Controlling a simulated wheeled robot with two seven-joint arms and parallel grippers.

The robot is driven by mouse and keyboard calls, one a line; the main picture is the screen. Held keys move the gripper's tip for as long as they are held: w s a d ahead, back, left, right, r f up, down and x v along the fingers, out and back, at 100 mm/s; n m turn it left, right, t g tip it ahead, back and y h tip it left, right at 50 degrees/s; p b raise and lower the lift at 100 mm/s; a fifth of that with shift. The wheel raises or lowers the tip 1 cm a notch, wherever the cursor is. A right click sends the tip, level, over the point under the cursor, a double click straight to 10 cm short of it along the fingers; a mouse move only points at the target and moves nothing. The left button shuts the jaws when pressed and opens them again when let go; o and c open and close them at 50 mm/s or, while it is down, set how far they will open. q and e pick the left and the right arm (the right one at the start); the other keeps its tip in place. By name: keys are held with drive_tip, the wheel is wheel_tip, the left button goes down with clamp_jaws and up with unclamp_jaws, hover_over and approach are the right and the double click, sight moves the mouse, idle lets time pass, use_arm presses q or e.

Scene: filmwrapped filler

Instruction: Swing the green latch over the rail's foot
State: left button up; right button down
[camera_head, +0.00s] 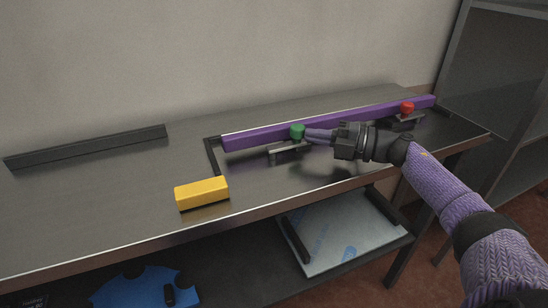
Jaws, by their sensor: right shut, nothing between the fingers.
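The green latch (297,132) is a small green knob at the near side of the purple rail (250,137), left of the rail's middle. A dark grey bracket (287,151) sits just below the knob. My right gripper (308,136) reaches in from the right with its fingers shut and empty. Its tips are right beside the green knob; I cannot tell whether they touch it. The latch's arm and the rail's foot are too small to tell apart clearly. My left gripper is not in view.
A red knob (407,107) with another bracket sits near the rail's right end. A yellow block (202,193) lies near the front edge of the metal table (110,205). A dark bar (88,146) lies at the back left. The table between them is clear.

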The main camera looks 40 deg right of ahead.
drive_tip(key=shift+w+d, duration=0.2)
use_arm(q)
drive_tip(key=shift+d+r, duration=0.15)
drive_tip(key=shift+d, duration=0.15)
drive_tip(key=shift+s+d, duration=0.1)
use_arm(e)
drive_tip(key=shift+w+d, duration=0.1)
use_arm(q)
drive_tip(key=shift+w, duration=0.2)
